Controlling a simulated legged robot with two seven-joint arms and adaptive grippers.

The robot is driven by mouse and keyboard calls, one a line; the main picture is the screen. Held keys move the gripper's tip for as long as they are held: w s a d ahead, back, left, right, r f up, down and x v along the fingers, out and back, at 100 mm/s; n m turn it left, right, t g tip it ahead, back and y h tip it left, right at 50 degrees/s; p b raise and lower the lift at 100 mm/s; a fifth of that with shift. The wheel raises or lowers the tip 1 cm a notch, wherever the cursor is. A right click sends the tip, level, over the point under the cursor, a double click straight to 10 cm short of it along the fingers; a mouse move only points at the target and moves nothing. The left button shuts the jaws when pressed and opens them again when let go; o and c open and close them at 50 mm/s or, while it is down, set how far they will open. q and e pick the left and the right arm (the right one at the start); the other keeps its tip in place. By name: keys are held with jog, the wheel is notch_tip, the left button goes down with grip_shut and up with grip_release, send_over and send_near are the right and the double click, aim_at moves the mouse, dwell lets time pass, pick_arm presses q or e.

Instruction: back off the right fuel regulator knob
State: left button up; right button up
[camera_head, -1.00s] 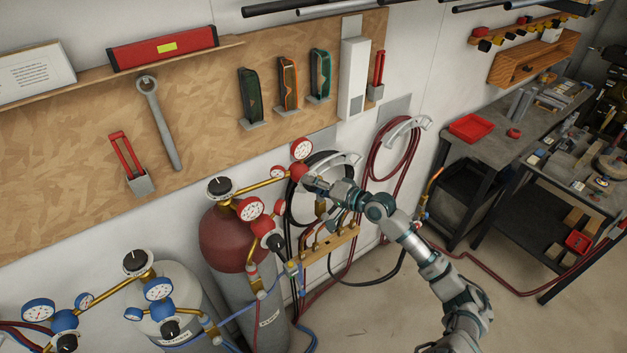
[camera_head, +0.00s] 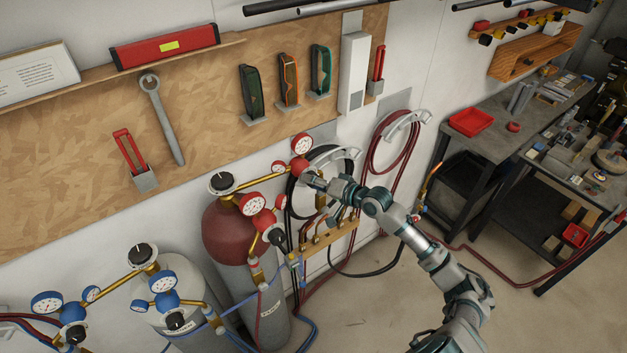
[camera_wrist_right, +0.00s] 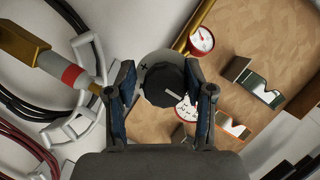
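The right fuel regulator (camera_head: 299,168) has a red body with white-faced gauges and sits to the right of the dark red cylinder (camera_head: 228,230). In the wrist view its black knob (camera_wrist_right: 170,83), with a white pointer line, stands before a round grey plate with a plus mark. My right gripper (camera_head: 311,180) is at this regulator and hides the knob in the head view. In the wrist view the right gripper (camera_wrist_right: 162,92) is open, with one finger on each side of the knob. A small gap shows at the left finger; contact at the right finger is unclear. My left gripper is not in view.
Another red regulator (camera_head: 258,212) is on the cylinder's near side. A brass manifold (camera_head: 330,238) with hoses lies below my right arm. A hose hook (camera_wrist_right: 85,125) is close to the left finger in the wrist view. A workbench (camera_head: 480,135) stands at right.

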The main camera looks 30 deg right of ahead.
jog(key=shift+o, duration=0.7)
jog(key=shift+f, duration=0.15)
jog(key=shift+d, duration=0.15)
jog(key=shift+r, duration=0.2)
jog(key=shift+s+d, duration=0.1)
jog(key=v, duration=1.1)
jog(key=shift+s+d, duration=0.15)
jog(key=shift+s, duration=0.1)
